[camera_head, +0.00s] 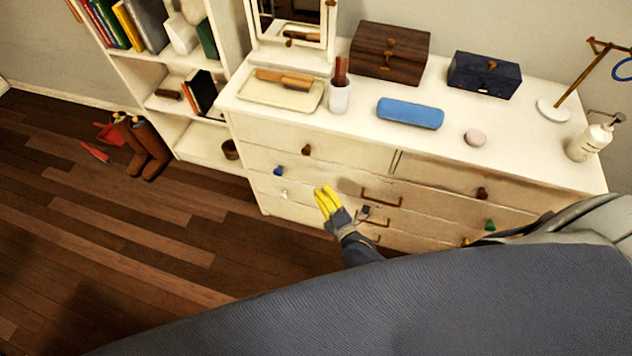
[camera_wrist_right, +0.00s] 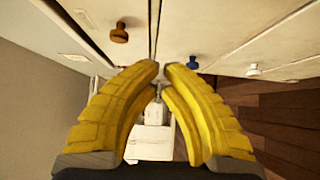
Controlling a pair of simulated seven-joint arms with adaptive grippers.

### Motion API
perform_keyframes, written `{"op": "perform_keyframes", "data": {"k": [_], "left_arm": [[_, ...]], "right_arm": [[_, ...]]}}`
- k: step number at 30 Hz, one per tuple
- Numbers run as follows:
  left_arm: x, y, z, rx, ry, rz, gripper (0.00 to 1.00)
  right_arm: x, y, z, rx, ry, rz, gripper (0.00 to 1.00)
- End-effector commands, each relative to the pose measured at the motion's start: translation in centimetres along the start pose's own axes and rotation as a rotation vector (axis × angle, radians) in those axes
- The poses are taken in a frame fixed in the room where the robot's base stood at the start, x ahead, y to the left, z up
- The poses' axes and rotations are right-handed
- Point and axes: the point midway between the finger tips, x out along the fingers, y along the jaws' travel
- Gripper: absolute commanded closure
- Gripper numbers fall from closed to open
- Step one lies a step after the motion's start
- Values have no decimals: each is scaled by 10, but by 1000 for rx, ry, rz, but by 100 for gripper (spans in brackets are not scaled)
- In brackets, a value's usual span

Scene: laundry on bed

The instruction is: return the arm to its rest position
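My right gripper (camera_head: 326,202), with yellow fingers, is in the middle of the head view, in front of the white dresser (camera_head: 325,158). In the right wrist view its fingers (camera_wrist_right: 161,66) come nearly together at the tips and hold nothing; only a narrow gap shows between them. The dresser's drawer fronts show beyond the tips, with a brown knob (camera_wrist_right: 119,34), a blue knob (camera_wrist_right: 193,65) and a white knob (camera_wrist_right: 253,71). I cannot tell the exact distance to the drawers. My left gripper is not in view.
A blue case (camera_head: 410,113), a wooden box (camera_head: 390,52), a dark blue box (camera_head: 484,75) and a white bottle (camera_head: 590,143) stand on the dresser top. A white bookshelf (camera_head: 205,138) and brown boots (camera_head: 148,150) are at left. Floor (camera_head: 130,235) left of the gripper is clear.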

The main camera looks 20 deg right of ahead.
Motion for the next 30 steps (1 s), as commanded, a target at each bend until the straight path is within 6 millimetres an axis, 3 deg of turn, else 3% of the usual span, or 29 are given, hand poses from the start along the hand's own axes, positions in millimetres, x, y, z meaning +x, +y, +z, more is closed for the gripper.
{"op": "perform_keyframes", "data": {"k": [6, 12, 19, 23, 30], "left_arm": [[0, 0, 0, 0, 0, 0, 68], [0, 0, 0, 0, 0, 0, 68], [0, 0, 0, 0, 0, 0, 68], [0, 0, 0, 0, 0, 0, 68], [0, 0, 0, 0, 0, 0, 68]], "right_arm": [[-20, 0, 0, 1, 0, 0, 100], [-25, 0, 0, 12, 0, 1, 100], [-26, -11, -5, 210, 17, -44, 100], [-36, -48, -7, 385, 20, -154, 100], [-81, -145, -2, 695, -83, -422, 100]]}}
